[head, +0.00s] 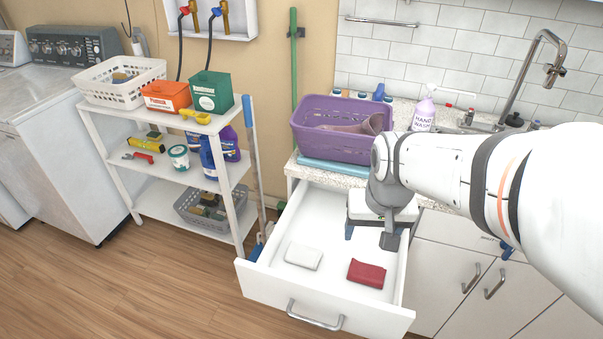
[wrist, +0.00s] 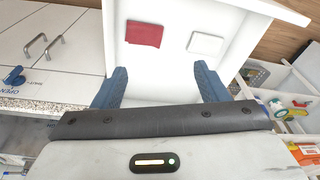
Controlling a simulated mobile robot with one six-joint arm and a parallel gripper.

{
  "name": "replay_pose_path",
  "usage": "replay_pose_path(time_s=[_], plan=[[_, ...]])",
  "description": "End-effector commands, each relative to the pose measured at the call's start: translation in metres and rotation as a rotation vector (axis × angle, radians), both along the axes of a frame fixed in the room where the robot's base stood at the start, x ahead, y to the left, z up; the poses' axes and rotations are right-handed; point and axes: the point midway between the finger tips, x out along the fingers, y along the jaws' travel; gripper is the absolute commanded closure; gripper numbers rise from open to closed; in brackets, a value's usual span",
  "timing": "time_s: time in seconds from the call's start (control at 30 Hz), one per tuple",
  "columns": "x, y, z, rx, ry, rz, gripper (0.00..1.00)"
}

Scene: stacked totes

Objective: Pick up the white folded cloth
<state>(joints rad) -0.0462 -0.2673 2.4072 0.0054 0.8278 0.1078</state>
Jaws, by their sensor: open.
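The white folded cloth (head: 303,256) lies flat on the floor of the open drawer (head: 300,306), toward its left front. It also shows in the wrist view (wrist: 205,43), at the upper right. A red folded cloth (head: 366,273) lies to its right in the head view, and to its left in the wrist view (wrist: 145,33). My gripper (head: 372,238) is above the rear right part of the drawer, behind both cloths. In the wrist view my gripper (wrist: 158,85) has its blue fingers spread wide with nothing between them.
A purple basket (head: 340,145) sits on the counter above the drawer's back. A white shelf (head: 190,182) with boxes and baskets stands to the left. Cabinet doors (head: 440,282) are to the right. The drawer walls surround the cloths; its floor between them is bare.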

Motion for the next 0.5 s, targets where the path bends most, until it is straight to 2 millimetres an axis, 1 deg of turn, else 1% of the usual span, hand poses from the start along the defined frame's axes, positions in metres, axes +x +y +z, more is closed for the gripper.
replay_pose_path(time_s=[0.03,0.1,0.17,0.2,0.27,0.3,0.37,0.4,0.5], plan=[[0.017,0.009,-0.009,0.005,0.025,-0.016,0.28],[0.039,0.021,-0.023,0.011,0.048,-0.049,0.23],[0.056,0.032,-0.037,0.015,0.066,-0.077,0.18],[0.067,0.04,-0.047,0.018,0.077,-0.095,0.15],[0.083,0.053,-0.064,0.02,0.095,-0.124,0.1],[0.092,0.061,-0.076,0.02,0.106,-0.142,0.06],[0.104,0.074,-0.095,0.019,0.122,-0.169,0.01],[0.111,0.081,-0.107,0.019,0.131,-0.187,0.0],[0.124,0.098,-0.135,0.017,0.152,-0.224,0.0]])
